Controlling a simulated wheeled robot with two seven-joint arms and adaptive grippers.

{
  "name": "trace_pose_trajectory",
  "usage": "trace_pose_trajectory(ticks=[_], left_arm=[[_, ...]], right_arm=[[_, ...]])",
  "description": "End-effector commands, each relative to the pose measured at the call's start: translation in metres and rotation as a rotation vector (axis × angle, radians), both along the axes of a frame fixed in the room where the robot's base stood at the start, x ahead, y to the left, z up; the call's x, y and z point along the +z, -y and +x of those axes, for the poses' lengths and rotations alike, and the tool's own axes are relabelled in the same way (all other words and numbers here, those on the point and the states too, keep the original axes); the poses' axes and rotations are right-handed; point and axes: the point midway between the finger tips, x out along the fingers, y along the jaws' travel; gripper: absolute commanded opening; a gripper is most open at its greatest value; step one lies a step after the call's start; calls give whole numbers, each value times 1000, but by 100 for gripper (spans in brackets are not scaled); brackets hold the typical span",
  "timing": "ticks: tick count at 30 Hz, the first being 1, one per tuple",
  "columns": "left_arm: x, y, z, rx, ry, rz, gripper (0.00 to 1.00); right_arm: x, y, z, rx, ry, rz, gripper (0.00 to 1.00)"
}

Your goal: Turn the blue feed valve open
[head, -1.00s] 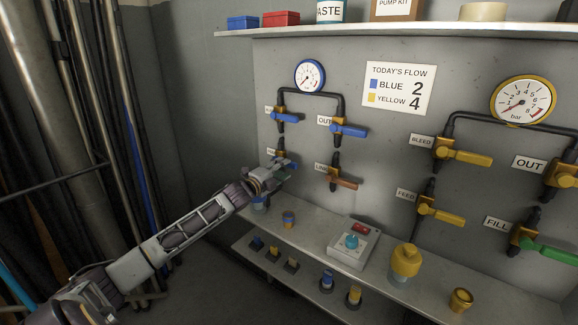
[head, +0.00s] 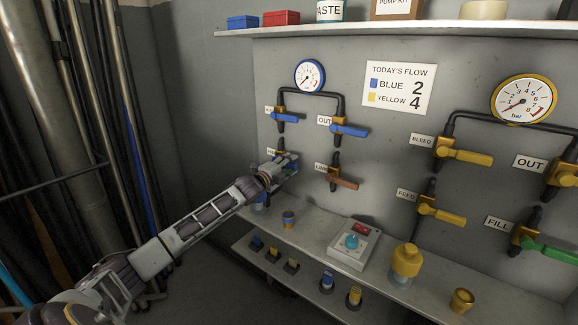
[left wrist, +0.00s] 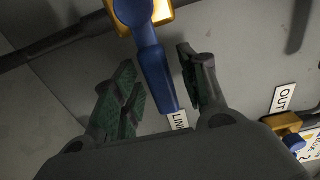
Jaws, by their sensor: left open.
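The lower left blue valve has a blue lever handle (left wrist: 157,75) on a brass body (left wrist: 160,12). In the left wrist view the handle runs between the two spread fingers of my left gripper (left wrist: 155,75), with gaps showing on both sides. In the head view my left gripper (head: 284,166) covers most of this valve. Its label there is mostly hidden, so I cannot read it. The blue gauge (head: 309,76) above reads near the low end of its dial. My right gripper is not in view.
The blue OUT valve (head: 349,130) and a brown-handled valve (head: 345,183) are close on the right. Another blue valve (head: 285,117) is just above.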

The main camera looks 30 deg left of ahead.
Motion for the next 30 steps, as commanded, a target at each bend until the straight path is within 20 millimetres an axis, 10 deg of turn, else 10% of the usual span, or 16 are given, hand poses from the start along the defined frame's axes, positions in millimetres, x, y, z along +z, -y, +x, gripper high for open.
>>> trace_pose_trajectory(ticks=[13,23,30], left_arm=[[0,1,3,0,1,0,43],[0,0,3,0,0,0,0],[0,1,3,0,0,0,0]], right_arm=[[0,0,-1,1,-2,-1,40],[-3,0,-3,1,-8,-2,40],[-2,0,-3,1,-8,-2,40]])
